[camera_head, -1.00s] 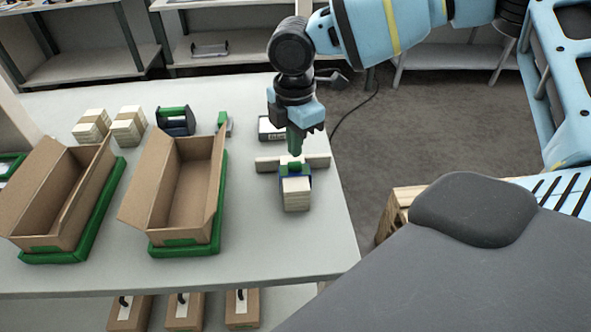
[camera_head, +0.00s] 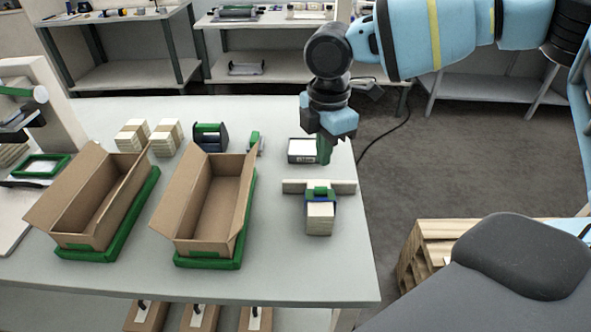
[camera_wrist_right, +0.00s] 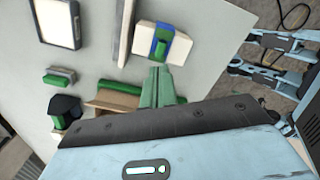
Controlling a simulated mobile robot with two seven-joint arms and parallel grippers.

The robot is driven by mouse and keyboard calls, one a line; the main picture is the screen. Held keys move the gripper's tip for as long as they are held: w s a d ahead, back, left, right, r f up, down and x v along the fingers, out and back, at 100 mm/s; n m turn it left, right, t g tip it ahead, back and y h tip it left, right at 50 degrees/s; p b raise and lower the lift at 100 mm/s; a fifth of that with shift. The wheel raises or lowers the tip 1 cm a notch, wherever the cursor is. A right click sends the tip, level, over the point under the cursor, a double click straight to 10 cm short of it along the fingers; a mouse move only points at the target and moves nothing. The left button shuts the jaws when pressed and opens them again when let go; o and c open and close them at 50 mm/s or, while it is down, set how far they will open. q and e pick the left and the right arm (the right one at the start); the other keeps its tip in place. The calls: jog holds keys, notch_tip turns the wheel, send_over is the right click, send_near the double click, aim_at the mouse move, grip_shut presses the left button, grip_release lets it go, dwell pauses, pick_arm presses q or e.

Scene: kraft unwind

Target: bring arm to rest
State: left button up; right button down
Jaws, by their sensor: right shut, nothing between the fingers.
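My right gripper (camera_head: 325,157) hangs from the blue arm above the table's right part, fingers pointing down, shut and empty. Its green fingers also show in the right wrist view (camera_wrist_right: 158,86). Just below and in front of it in the head view is a pale stack (camera_head: 319,218) with a blue and green band, against a pale bar (camera_head: 345,187). The banded stack also shows in the right wrist view (camera_wrist_right: 176,50), apart from the fingers. My left gripper is in neither view.
Two open cardboard boxes (camera_head: 238,205) in green trays stand on the grey table (camera_head: 290,275). Behind them are two pale stacks (camera_head: 133,136), a dark dispenser (camera_head: 210,142) and a white-topped box (camera_head: 301,148). A wooden crate (camera_head: 432,235) stands right of the table.

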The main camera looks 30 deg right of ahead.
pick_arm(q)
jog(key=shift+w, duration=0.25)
